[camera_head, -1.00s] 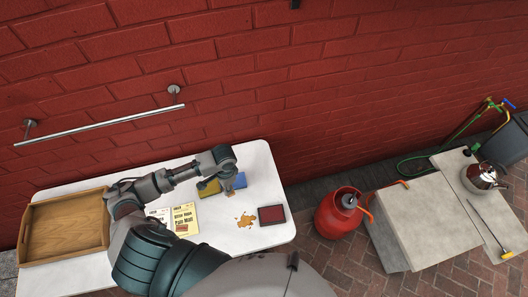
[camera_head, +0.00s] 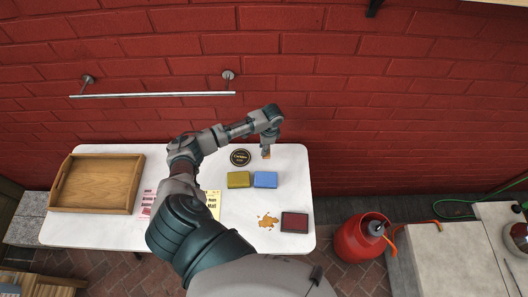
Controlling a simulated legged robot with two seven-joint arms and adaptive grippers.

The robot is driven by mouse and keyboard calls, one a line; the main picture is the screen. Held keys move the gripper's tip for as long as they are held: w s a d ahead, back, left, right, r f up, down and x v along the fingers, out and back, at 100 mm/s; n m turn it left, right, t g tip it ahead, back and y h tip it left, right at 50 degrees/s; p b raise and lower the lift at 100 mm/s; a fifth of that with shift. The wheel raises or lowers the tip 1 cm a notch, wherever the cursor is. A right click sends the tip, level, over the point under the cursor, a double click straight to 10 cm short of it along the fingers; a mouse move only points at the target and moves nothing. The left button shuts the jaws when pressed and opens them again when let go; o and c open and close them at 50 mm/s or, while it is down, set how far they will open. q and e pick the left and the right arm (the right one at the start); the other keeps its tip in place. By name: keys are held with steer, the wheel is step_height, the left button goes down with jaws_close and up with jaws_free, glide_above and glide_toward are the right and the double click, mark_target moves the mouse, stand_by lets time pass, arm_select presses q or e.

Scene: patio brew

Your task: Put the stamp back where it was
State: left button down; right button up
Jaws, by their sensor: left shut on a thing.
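My left gripper (camera_head: 267,149) is over the back of the white table, beyond the blue sponge. It is shut on a small brownish thing, likely the stamp (camera_head: 266,156), mostly hidden by the fingers. I cannot tell whether the thing touches the tabletop. A dark red ink pad (camera_head: 294,222) with a black rim lies at the table's front right. My right gripper is not in view.
A round black tin (camera_head: 240,157) is left of the gripper. A yellow sponge (camera_head: 239,180) and a blue sponge (camera_head: 265,180) lie in front.

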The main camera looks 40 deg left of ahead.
arm_select(q)
steer(key=f, duration=0.3)
steer(key=shift+s+a+f, duration=0.1)
steer(key=shift+a+f, duration=0.2)
steer(key=shift+a, duration=0.05)
steer(key=shift+d, duration=0.25)
steer(key=c, duration=1)
jaws_free()
steer(key=shift+c, duration=0.2)
steer(key=shift+o, duration=0.8)
steer(key=shift+d+r, duration=0.1)
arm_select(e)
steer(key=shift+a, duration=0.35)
arm_select(q)
steer(key=r, duration=0.3)
steer(key=w+r, duration=0.1)
steer(key=r, duration=0.3)
steer(key=d+r, duration=0.1)
steer(key=r, duration=0.3)
steer(key=shift+w, duration=0.2)
steer(key=shift+r, duration=0.45)
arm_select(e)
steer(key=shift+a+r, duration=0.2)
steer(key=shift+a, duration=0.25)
